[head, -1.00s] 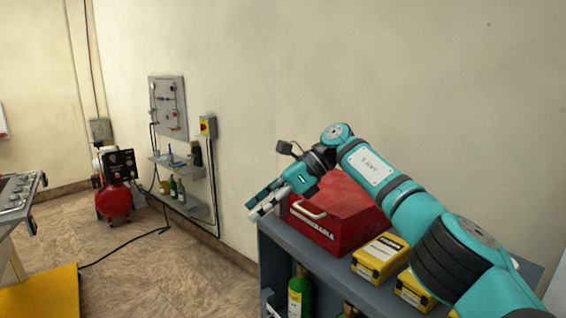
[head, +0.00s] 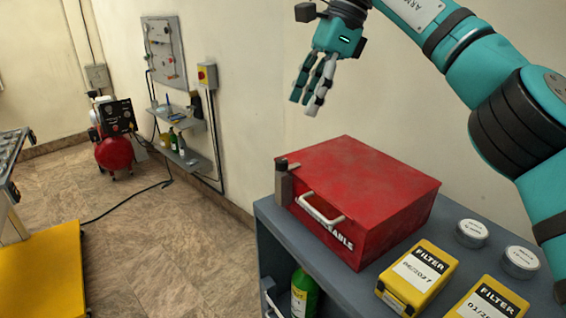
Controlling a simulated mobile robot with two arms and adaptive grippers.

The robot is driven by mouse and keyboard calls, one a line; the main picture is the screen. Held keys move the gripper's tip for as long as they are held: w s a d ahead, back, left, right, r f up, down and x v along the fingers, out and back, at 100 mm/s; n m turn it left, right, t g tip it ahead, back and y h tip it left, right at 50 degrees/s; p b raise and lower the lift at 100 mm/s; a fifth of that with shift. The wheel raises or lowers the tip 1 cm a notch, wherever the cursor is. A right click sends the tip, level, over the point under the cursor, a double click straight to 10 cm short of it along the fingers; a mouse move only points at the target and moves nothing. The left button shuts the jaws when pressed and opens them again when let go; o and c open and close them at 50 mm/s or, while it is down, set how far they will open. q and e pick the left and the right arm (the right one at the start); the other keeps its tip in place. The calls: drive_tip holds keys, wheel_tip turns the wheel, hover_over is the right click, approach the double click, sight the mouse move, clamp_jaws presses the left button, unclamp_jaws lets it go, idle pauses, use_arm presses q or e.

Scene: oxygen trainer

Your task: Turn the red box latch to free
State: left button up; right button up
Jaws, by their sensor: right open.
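The red box (head: 365,190) sits on the grey cabinet top, with a white handle (head: 321,211) on its front face. A dark and metallic latch (head: 283,183) stands upright at the box's left front corner. My right gripper (head: 310,100) hangs in the air above and behind the latch side of the box, fingers pointing down. Its jaws are open and empty, and it touches nothing. My left gripper is not in view.
Yellow filter boxes (head: 418,277) and round tins (head: 471,233) stand on the grey cabinet (head: 290,232) right of the red box. A green bottle (head: 303,293) stands on the shelf below. A red compressor (head: 114,152) is by the far wall.

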approach(282, 160)
drive_tip(key=f, duration=0.1)
drive_tip(key=x, duration=0.5)
drive_tip(key=shift+a, duration=0.15)
drive_tip(key=shift+x, duration=1)
drive_tip(key=shift+s+a+f, duration=0.1)
drive_tip(key=shift+a+f, duration=0.1)
drive_tip(key=shift+f, duration=0.3)
drive_tip(key=c, duration=0.9)
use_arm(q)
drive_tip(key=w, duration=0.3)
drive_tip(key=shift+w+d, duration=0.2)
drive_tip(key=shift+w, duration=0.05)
use_arm(e)
clamp_jaws()
